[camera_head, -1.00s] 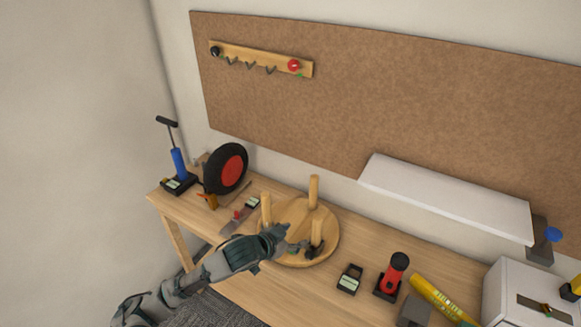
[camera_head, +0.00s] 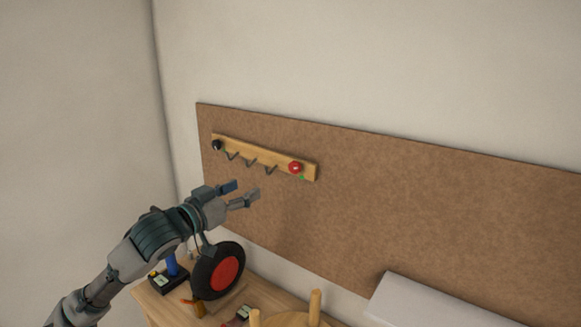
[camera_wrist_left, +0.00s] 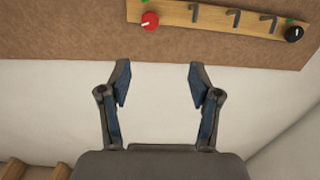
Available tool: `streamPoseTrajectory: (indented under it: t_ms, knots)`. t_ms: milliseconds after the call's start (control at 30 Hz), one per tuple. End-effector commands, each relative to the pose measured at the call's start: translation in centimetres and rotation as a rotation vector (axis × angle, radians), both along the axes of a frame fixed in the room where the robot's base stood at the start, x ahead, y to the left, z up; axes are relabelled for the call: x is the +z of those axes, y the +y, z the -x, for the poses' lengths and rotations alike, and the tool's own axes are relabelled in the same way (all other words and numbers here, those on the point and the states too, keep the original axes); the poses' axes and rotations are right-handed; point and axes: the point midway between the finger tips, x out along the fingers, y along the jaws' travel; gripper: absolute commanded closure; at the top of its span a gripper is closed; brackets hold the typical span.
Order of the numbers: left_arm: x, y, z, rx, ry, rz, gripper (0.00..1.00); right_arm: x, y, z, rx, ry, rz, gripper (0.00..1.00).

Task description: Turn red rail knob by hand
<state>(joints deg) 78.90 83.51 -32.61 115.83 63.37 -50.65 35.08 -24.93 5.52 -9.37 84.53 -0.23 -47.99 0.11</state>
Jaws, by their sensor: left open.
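The red knob (camera_head: 295,168) sits at the right end of a wooden rail (camera_head: 265,159) on the brown board. A black knob (camera_head: 216,145) is at the rail's left end, with hooks between them. My left gripper (camera_head: 243,193) is open and empty, below and left of the red knob and apart from it. In the left wrist view, the open fingers (camera_wrist_left: 160,88) have nothing between them. The red knob (camera_wrist_left: 149,21) shows there at the upper left and the black knob (camera_wrist_left: 293,34) at the upper right. My right gripper is not in view.
The brown board (camera_head: 420,220) covers much of the wall. A white shelf (camera_head: 430,302) juts out at lower right. Below stand a black wheel with a red centre (camera_head: 225,274) and a wooden stool with its legs up (camera_head: 315,305). The space before the rail is clear.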

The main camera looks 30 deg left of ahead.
Motion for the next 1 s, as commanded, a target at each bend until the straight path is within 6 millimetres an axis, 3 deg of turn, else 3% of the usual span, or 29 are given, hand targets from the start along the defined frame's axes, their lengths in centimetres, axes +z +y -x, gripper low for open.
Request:
streamPoseTrajectory:
  t_ms: [300,600,800,1000]
  knots:
    - [0.5,-2.1,-7.5,-0.009,0.001,-0.006,0.37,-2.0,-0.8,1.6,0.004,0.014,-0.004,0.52]
    - [0.0,-1.3,-13.8,-0.003,0.003,-0.001,0.37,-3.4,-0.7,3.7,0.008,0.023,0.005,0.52]
    - [-0.1,-1.2,-16.1,-0.002,0.003,0.0,0.37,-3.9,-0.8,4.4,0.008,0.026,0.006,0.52]
    - [-0.1,-1.8,-16.5,-0.003,0.004,-0.006,0.37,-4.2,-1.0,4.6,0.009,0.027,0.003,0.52]
